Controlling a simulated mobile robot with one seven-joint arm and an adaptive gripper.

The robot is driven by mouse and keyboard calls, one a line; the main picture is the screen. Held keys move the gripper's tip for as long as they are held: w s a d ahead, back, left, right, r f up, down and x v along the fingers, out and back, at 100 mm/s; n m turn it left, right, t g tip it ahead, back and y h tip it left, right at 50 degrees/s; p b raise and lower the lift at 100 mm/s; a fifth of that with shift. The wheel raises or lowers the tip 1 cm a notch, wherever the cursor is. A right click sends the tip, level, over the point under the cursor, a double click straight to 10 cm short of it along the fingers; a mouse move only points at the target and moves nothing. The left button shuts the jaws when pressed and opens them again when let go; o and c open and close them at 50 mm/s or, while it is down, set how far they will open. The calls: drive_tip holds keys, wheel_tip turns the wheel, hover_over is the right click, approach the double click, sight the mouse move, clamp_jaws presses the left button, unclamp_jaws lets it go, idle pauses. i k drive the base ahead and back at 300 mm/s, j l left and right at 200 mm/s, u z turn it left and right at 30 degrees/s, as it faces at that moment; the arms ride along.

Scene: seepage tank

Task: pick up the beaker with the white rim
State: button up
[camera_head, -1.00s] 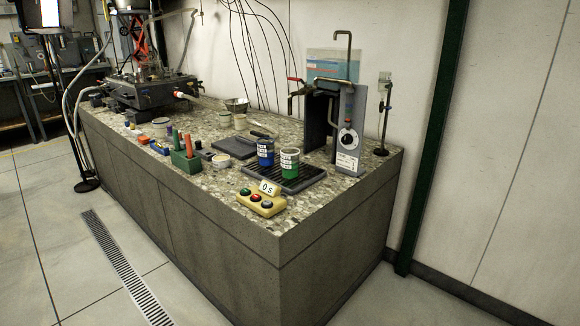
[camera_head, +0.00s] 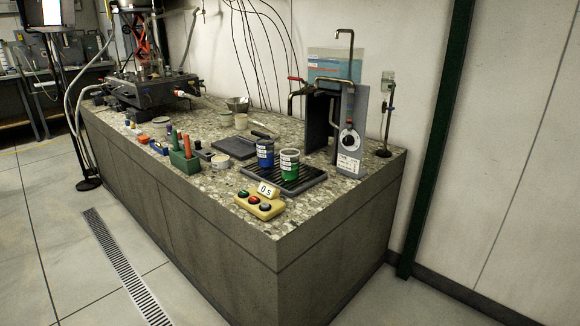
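Two labelled beakers stand upright on the black slatted drain tray (camera_head: 317,179) near the bench's front right corner. The green beaker (camera_head: 289,165) has a white label and a rim that looks pale. The blue beaker (camera_head: 265,153) stands just left of it and behind, with white labels and a darker-looking rim. The rims are too small to be sure of their colours. My gripper is not in view.
The stone-topped bench (camera_head: 226,181) also bears a yellow button box (camera_head: 260,206) in front of the tray, a green tool holder (camera_head: 184,161) and a tap stand (camera_head: 347,140) behind the beakers. The floor (camera_head: 50,230) in front is clear apart from a flush drain grate (camera_head: 125,265).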

sight(289, 158)
drive_tip(key=i+l+u, duration=0.15)
drive_tip(key=i+l, duration=0.15)
drive_tip(key=l, duration=0.15)
drive_tip(key=i+l+u, duration=0.1)
drive_tip(key=i+l, duration=0.2)
drive_tip(key=l, duration=0.2)
drive_tip(key=i+l+u, duration=0.15)
drive_tip(key=l, duration=0.35)
drive_tip(key=i+l+u, duration=0.1)
drive_tip(key=i+l, duration=0.25)
drive_tip(key=l, duration=0.2)
drive_tip(key=i+l+u, duration=0.15)
drive_tip(key=l, duration=0.4)
drive_tip(key=i+l+u, duration=0.1)
drive_tip(key=i+l, duration=0.15)
drive_tip(key=l, duration=0.35)
drive_tip(key=i+l+u, duration=0.15)
drive_tip(key=l, duration=0.45)
drive_tip(key=i+l+u, duration=0.1)
drive_tip(key=l, duration=0.5)
drive_tip(key=i, duration=0.05)
